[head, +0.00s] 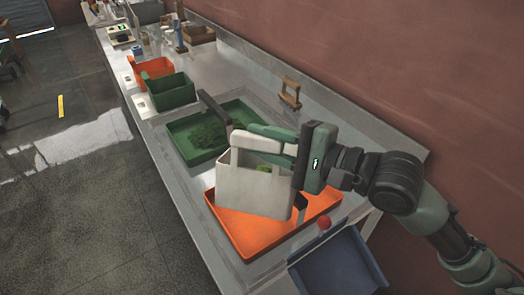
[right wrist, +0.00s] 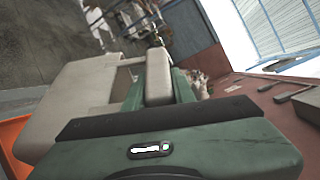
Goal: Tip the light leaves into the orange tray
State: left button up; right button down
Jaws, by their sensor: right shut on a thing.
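My right gripper (head: 262,138) comes in from the right and is shut on the upper part of a cream-white bin (head: 250,190). It also shows in the right wrist view (right wrist: 158,75), with the bin (right wrist: 75,95) on its left. The bin is held over the orange tray (head: 262,232) and hides its far part. The bin looks close to upright, perhaps slightly tilted. A few light green leaves (head: 263,166) show inside it. The visible floor of the orange tray looks bare. My left gripper is not in view.
A green tray (head: 183,157) with dark green leaves (head: 207,133) lies behind the orange one. Green (head: 172,96) and orange (head: 138,75) bins stand farther back. A wall (head: 400,70) bounds the right.

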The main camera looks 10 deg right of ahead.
jog(key=b, duration=0.4)
jog(key=shift+s+d, duration=0.15)
jog(key=shift+d+r+m+p, duration=0.1)
jog(key=shift+r+m+p, duration=0.2)
jog(key=shift+r+p, duration=0.35)
jog(key=shift+w+d+r+m+p, duration=0.15)
jog(key=shift+w+r+m+p, duration=0.25)
jog(key=shift+w+r+p, duration=0.2)
jog(key=shift+w+d+f+g, duration=0.1)
jog(key=shift+w+d+g, duration=0.1)
jog(key=shift+g, duration=0.1)
jog(key=w+d+f+m+g+p, duration=0.2)
jog(key=w+d+m+p, duration=0.2)
jog(key=w, duration=0.4)
jog(key=w+d+f+m+g+y+p, duration=0.1)
jog(key=w+d+f+m+g+p, duration=0.1)
jog(key=w+d+m+p, duration=0.2)
jog(key=shift+w+d+f+m+p, duration=0.15)
jog(key=shift+w+d+m+p, duration=0.3)
jog(key=shift+w+p, duration=1)
jog(key=shift+w+a+g+b, duration=0.1)
jog(key=shift+w+g+b, duration=0.2)
jog(key=shift+w+b, duration=0.2)
